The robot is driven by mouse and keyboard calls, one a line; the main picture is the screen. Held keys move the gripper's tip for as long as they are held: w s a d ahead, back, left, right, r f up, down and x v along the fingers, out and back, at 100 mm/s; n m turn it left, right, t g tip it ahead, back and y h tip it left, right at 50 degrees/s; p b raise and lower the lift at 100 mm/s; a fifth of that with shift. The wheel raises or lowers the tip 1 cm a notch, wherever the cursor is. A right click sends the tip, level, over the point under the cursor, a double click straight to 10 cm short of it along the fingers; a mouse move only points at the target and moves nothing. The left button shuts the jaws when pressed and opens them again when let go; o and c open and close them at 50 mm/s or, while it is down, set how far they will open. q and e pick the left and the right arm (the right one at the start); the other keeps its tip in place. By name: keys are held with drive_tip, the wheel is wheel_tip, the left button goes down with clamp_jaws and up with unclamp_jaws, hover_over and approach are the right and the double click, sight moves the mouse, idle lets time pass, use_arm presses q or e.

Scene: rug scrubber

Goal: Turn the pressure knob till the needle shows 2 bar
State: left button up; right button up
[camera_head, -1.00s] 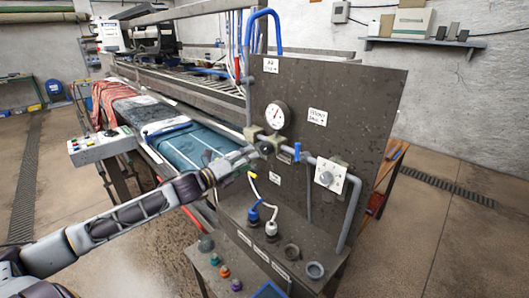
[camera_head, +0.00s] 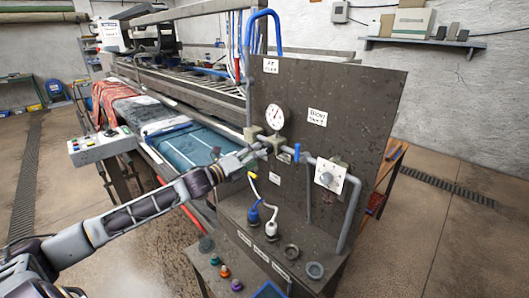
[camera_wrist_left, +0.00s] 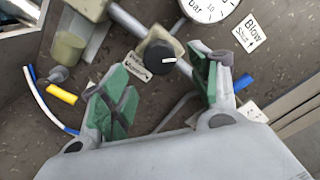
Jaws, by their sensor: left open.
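The pressure knob (camera_wrist_left: 160,57) is black with a white pointer line, on a pipe fitting in the left wrist view. My left gripper (camera_wrist_left: 158,80) is open, its green-padded fingers on either side of the knob's near side; I cannot tell whether they touch it. In the head view the left gripper (camera_head: 258,152) is at the pipe and largely hides the knob. The round white gauge (camera_head: 275,117) is above it on the dark panel; its needle is too small to read. Only the gauge's lower edge (camera_wrist_left: 207,8) shows in the wrist view. My right gripper is not in view.
A blue-handled valve (camera_head: 297,153) and a white plate with a grey dial (camera_head: 330,176) are right of the gripper on the pipework. Blue and white plugs with hoses (camera_head: 271,229) are below. A control box (camera_head: 102,147) stands at left.

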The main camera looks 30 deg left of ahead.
sight(267, 149)
use_arm(q)
drive_tip(key=shift+p+x, duration=0.6)
drive_tip(key=shift+x, duration=2.15)
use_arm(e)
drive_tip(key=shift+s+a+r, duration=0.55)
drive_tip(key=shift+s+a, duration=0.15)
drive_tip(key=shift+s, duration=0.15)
use_arm(q)
drive_tip(key=c, duration=1)
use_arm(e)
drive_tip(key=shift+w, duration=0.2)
